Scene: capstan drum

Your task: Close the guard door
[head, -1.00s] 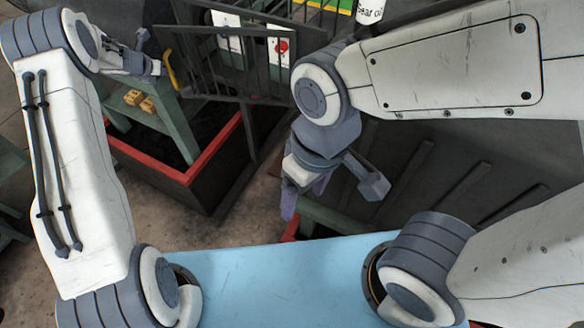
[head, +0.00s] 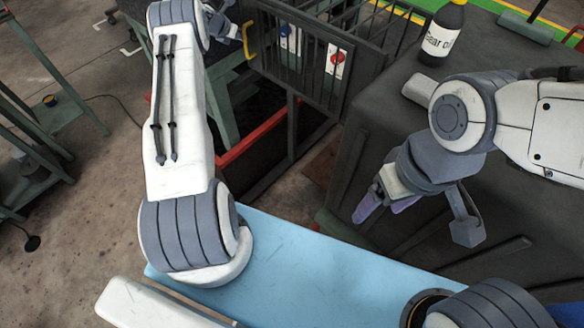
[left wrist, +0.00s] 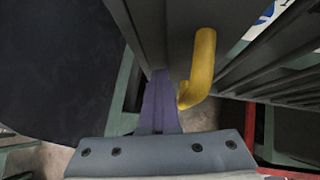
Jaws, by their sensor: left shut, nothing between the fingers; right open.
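The guard door (head: 300,62) is a dark barred panel in the upper middle of the head view. A yellow handle (head: 247,40) sits at its left edge; it shows large in the left wrist view (left wrist: 202,62). My left gripper (head: 236,30) is at that edge. In the left wrist view its purple fingers (left wrist: 158,102) are shut and empty, just left of the handle, against or very near the door's edge; contact is unclear. My right gripper (head: 386,205) hangs open and empty at right, away from the door.
A dark barred cage (head: 385,28) stands behind the door. A gear oil bottle (head: 442,36) stands on the dark machine top (head: 400,110) at right. A red-rimmed bin edge (head: 250,138) and a green frame are below the door. Open floor (head: 75,215) lies at left.

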